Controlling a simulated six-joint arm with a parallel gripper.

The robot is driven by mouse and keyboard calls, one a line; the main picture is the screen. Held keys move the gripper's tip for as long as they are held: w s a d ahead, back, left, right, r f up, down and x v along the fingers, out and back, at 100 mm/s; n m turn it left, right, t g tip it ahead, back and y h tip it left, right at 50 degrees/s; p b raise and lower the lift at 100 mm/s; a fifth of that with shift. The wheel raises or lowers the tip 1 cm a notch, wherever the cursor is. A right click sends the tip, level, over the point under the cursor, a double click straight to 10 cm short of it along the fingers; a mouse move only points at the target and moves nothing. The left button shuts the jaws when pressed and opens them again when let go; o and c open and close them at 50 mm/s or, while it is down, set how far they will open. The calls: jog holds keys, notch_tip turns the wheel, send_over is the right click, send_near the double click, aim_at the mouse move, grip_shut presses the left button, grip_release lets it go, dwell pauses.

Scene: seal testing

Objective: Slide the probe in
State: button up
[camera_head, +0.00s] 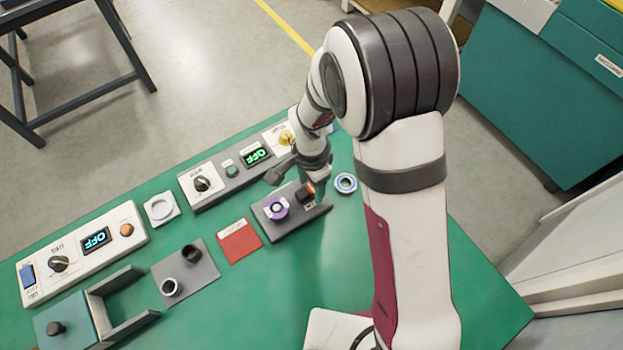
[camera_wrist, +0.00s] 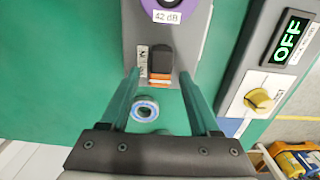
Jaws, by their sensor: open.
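A dark grey fixture plate (camera_head: 290,222) lies on the green bench and carries a purple round part (camera_head: 277,208) and a small black block with an orange band (camera_head: 306,193), which looks like the probe. In the wrist view the black block (camera_wrist: 160,62) sits in line below the purple part (camera_wrist: 178,12), which has a "42 dB" label. My gripper (camera_wrist: 159,74) is open, its two fingers pointing down at the plate with the block between or just beyond the tips. I cannot tell whether the fingers touch it. The arm partly hides this end of the plate in the head view.
A blue-white ring (camera_head: 345,183) lies just right of the plate. A control box (camera_head: 230,172) reading OFF with a yellow knob (camera_head: 286,137) stands behind it. A red card (camera_head: 239,241) and a grey pad (camera_head: 186,273) lie to the left. The bench right of the arm is clear.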

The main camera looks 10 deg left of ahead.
grip_shut()
dwell(1.4)
